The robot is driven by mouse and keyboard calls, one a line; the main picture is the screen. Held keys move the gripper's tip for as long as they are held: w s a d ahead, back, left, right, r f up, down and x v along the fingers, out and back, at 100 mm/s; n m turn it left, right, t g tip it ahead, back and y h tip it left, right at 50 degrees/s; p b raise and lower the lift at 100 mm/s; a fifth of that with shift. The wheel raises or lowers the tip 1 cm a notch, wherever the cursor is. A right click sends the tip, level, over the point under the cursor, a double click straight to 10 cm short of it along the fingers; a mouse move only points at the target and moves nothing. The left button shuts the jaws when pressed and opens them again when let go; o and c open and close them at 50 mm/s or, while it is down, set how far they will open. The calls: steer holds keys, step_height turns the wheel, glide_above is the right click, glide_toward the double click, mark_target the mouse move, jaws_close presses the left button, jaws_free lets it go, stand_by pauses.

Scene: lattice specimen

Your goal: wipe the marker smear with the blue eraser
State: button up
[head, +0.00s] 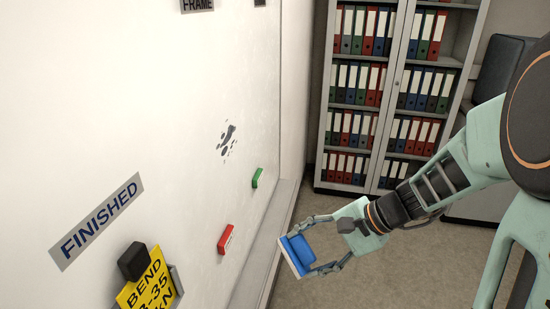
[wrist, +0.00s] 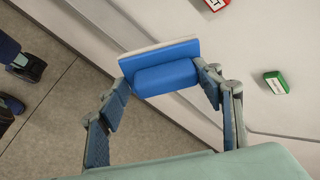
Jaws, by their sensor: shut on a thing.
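The blue eraser (head: 299,252) has a blue back and a pale wiping face. My gripper (head: 308,245) is shut on it, with a finger at each end. In the wrist view the eraser (wrist: 166,68) sits between the two fingertips (wrist: 165,78), its pale face turned away from my palm. In the head view the eraser is in front of the board's lower ledge, seemingly apart from the board. The smear does not show in the wrist view.
A red block (head: 226,239) and a green block (head: 257,178) are on the board. A ledge (head: 265,250) runs along its lower edge. A FINISHED label (head: 96,222) and a yellow card (head: 147,285) under a black block are at left. A binder cabinet (head: 398,95) stands behind.

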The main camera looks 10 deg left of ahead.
steer(key=a+r+m+y, duration=0.1)
steer(key=a+r, duration=0.1)
steer(key=r, duration=0.1)
steer(key=a+r+m+t+y, duration=0.1)
steer(key=a+r+y, duration=0.1)
steer(key=r, duration=0.2)
steer(key=w+a+r+m+t+y+p, duration=0.1)
steer(key=a+r+y, duration=0.1)
steer(key=r, duration=0.2)
steer(key=shift+r, duration=0.25)
step_height(320, 180, up, 9)
steer(key=w+a+m+t+y, duration=0.1)
steer(key=a+m+t+y, duration=0.1)
steer(key=shift+w+a+r+p, duration=0.1)
steer(key=shift+a+p, duration=0.1)
steer(key=shift+a, duration=0.75)
steer(key=shift+w+a+f+p, duration=0.1)
steer(key=shift+w+a+p, duration=0.05)
steer(key=shift+a, duration=0.8)
steer(key=shift+w+a+r+p, duration=0.1)
steer(key=shift+a+p, duration=0.1)
steer(key=shift+a, duration=0.75)
steer(key=shift+w+a+b, duration=0.1)
steer(key=shift+a+b, duration=0.25)
steer(key=shift+a, duration=0.55)
